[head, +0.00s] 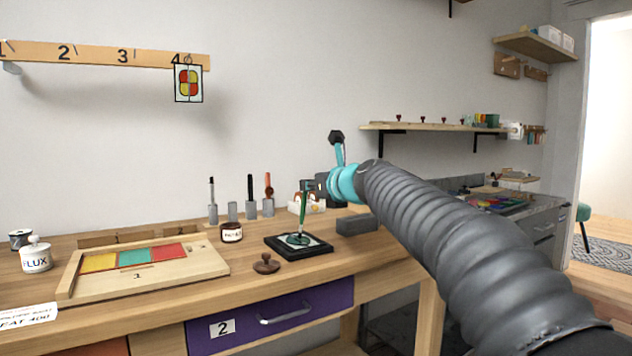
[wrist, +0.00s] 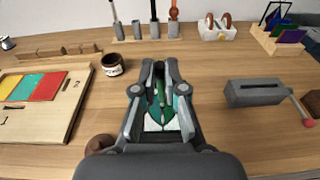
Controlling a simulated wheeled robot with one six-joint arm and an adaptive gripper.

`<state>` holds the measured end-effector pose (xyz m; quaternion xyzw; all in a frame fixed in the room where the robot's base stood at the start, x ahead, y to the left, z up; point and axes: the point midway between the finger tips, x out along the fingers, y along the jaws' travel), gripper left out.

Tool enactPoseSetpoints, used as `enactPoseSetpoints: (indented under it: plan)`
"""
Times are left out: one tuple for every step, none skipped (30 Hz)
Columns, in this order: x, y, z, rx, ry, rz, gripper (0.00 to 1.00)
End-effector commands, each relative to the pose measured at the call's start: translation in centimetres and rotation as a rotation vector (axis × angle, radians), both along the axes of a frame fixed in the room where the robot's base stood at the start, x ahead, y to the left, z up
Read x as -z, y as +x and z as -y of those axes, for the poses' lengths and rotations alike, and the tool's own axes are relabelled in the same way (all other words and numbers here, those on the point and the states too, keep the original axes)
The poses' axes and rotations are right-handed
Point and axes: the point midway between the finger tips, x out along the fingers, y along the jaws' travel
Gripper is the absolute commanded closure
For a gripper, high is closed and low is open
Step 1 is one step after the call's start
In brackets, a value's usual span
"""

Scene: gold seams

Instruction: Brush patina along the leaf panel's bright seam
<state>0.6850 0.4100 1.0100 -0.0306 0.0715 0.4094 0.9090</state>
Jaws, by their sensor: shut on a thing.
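The leaf panel (head: 312,242) is a pale square with a green leaf design on a black tray (head: 284,252) on the bench. In the wrist view the panel (wrist: 153,126) shows between my fingers, partly hidden. My gripper (wrist: 160,72) is shut on a green-handled brush (wrist: 158,92). In the head view the brush (head: 303,212) stands nearly upright over the panel, its lower end at or just above the leaf; I cannot tell if it touches. The bright seam is too small to make out. A dark jar with a pale label (head: 231,232) stands left of the tray.
A grey slotted block (head: 356,225) sits right of the tray and a brown knob-handled stamp (head: 266,264) in front of it. A wooden board with coloured panes (head: 195,266) lies left. Upright tools in grey holders (head: 250,208) stand behind.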

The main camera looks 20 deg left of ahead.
Motion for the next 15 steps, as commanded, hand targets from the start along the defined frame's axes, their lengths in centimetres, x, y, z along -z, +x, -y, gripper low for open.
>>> enactPoseSetpoints:
  plan:
    - [-0.3, 0.3, -0.4, -0.001, -0.001, -0.001, 1.0]
    - [-0.3, 0.5, -0.6, -0.002, -0.001, -0.002, 1.0]
    - [-0.3, 0.7, -0.9, -0.001, -0.002, -0.001, 1.0]
    - [-0.3, 0.8, -1.1, -0.001, -0.001, -0.001, 1.0]
    - [-0.3, 1.0, -1.3, -0.001, -0.001, -0.001, 1.0]
    - [-0.3, 1.2, -1.6, -0.001, 0.0, -0.002, 1.0]
    - [-0.2, 1.4, -1.8, -0.002, -0.001, -0.002, 1.0]
    - [-0.2, 1.6, -1.9, -0.002, -0.001, -0.002, 1.0]
    - [-0.2, 1.8, -2.2, -0.002, -0.001, -0.001, 1.0]
    - [-0.2, 1.9, -2.3, -0.002, -0.001, -0.001, 1.0]
    - [-0.2, 2.1, -2.5, -0.002, -0.001, -0.001, 1.0]
    - [-0.1, 2.2, -2.7, -0.001, -0.001, 0.0, 1.0]
    - [-0.1, 2.4, -2.8, -0.001, -0.001, 0.0, 1.0]
    - [-0.1, 2.5, -3.0, -0.001, -0.001, 0.0, 1.0]
    - [-0.1, 2.6, -3.1, -0.001, -0.001, 0.0, 1.0]
